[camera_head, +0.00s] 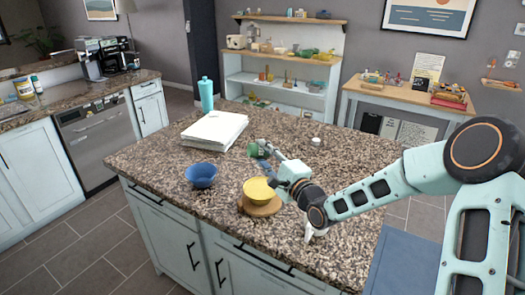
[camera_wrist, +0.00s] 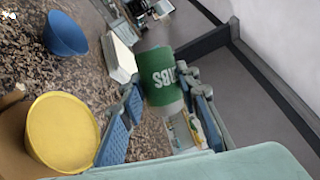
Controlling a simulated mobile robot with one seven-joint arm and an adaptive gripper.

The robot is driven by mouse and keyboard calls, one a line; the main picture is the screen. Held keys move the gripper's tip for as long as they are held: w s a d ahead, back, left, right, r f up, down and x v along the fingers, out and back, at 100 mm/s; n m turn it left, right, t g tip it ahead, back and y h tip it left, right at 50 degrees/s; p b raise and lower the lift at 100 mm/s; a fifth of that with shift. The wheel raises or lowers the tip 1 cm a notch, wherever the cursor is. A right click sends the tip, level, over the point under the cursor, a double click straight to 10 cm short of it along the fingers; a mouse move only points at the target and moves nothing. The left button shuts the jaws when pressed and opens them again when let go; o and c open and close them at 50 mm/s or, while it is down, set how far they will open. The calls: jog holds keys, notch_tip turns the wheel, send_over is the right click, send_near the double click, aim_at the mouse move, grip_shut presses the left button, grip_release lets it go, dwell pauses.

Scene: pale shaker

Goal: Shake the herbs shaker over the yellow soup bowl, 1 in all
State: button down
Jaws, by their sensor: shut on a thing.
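My gripper (camera_head: 263,151) is shut on a green shaker (camera_head: 254,150) with a white end.
A blue bowl (camera_head: 201,175) stands left of the yellow one. A white paper stack (camera_head: 215,129) and a teal bottle (camera_head: 206,94) are farther back. A small white item (camera_head: 316,141) is at the back right. A partly hidden white object (camera_head: 308,233) stands near the front edge.

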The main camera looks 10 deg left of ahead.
jog(key=m, duration=0.2)
jog(key=m+t+b, duration=0.1)
jog(key=m, duration=0.2)
jog(key=shift+d+f+m, duration=0.1)
jog(key=shift+f+m, duration=0.15)
jog(key=shift+m, duration=0.15)
jog(key=m+t+b, duration=0.2)
jog(key=m, duration=0.3)
jog(key=shift+s+a+f+h+b, duration=0.3)
jog(key=shift+s+a+f+b, duration=0.2)
jog(key=shift+a+f+b, duration=0.35)
jog(key=shift+r, duration=0.1)
notch_tip(320, 180, down, 3)
jog(key=b, duration=0.3)
